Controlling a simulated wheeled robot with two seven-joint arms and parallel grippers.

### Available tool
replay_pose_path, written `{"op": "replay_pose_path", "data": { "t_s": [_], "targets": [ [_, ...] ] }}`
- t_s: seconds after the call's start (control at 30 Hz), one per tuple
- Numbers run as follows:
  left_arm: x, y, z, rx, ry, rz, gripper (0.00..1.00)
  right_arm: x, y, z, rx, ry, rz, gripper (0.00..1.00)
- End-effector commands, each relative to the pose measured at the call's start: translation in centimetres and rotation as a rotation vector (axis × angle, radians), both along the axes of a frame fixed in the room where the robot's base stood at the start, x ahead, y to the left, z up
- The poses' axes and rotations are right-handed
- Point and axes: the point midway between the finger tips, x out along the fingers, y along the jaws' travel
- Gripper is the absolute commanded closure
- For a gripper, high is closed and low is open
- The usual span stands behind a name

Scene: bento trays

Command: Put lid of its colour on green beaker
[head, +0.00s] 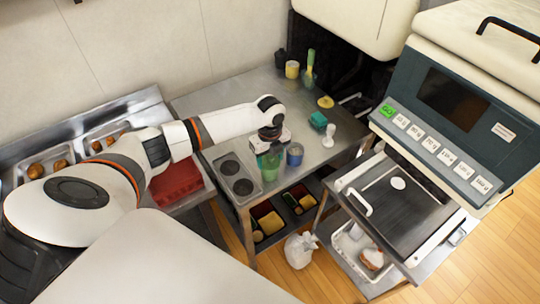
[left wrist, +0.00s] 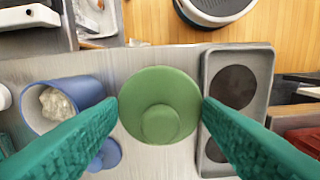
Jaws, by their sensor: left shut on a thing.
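The green beaker (head: 269,173) stands on the steel table, partly hidden beneath my left gripper (head: 268,148) in the head view. In the left wrist view a round green lid (left wrist: 160,82) with what looks like a central knob lies between the green fingertips of my left gripper (left wrist: 160,104). The gripper is shut on the lid's sides. The lid covers the view below it, so I cannot tell whether it touches the beaker's rim. My right gripper is not in view.
A blue beaker (head: 295,154) stands close by on the right; a blue lid (left wrist: 106,155) lies near it. A grey two-well tray (head: 225,160) is on the left. A teal block (head: 318,120), yellow lid (head: 325,102) and yellow beaker (head: 292,69) are farther back.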

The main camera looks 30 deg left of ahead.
Motion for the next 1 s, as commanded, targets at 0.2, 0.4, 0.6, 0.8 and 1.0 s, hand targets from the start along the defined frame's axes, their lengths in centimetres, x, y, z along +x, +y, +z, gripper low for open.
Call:
{"op": "replay_pose_path", "data": {
  "t_s": [0.2, 0.4, 0.6, 0.8, 1.0],
  "targets": [
    [0.0, -0.01, -0.03, 0.0, 0.0, 0.0, 0.62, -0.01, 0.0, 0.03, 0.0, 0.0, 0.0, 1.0],
    [-0.01, 0.0, -0.02, 0.0, 0.0, 0.0, 0.35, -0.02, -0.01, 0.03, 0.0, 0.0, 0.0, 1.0],
    [-0.02, 0.0, -0.02, 0.0, 0.0, 0.0, 0.16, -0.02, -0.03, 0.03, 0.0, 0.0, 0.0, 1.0],
    [-0.02, 0.01, -0.02, 0.0, 0.0, 0.0, 0.03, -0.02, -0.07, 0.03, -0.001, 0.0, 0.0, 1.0],
    [-0.02, 0.01, -0.01, 0.0, 0.0, 0.0, 0.0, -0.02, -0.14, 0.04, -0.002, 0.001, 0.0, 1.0]
  ]
}}
